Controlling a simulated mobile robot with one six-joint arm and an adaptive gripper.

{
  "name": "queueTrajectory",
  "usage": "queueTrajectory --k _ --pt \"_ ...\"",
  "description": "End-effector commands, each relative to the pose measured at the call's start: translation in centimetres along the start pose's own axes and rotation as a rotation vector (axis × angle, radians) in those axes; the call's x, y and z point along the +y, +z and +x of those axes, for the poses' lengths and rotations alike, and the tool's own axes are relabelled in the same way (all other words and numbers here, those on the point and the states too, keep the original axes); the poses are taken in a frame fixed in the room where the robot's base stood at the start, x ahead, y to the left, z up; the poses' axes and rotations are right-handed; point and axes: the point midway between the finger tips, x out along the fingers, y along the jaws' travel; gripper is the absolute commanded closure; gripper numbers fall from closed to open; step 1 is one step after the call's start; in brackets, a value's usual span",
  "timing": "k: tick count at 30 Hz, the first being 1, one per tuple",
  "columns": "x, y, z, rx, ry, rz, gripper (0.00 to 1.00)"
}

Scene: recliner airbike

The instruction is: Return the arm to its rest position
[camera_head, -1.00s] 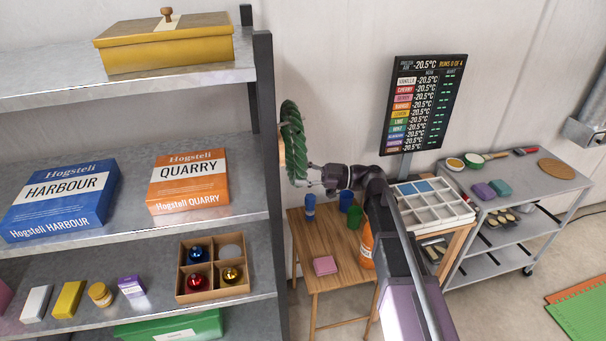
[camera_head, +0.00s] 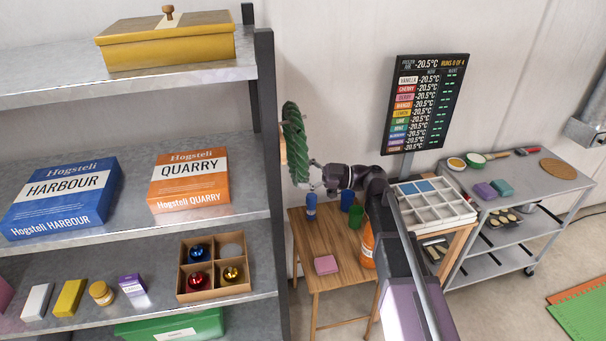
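My gripper (camera_head: 308,177) is at the end of my dark arm (camera_head: 358,180), in front of the back wall and above the small wooden table. It is beside the lower part of a green wreath (camera_head: 295,140) that hangs near the shelf's right post. The fingers are small and partly lost against the wreath and wall. I cannot tell whether they touch the wreath or whether they are open or shut.
A grey shelf unit (camera_head: 268,130) with boxes stands close on the left. The wooden table (camera_head: 312,262) below holds blue and green cups, an orange bottle (camera_head: 367,245) and a pink block (camera_head: 326,265). A white tray (camera_head: 428,212) and a grey cart (camera_head: 548,190) are right.

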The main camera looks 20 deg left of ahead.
Motion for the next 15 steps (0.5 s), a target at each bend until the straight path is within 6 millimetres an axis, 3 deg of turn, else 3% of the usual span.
queueTrajectory --k 15 --pt "-0.02 0.04 0.03 -0.001 -0.001 0.001 0.07"
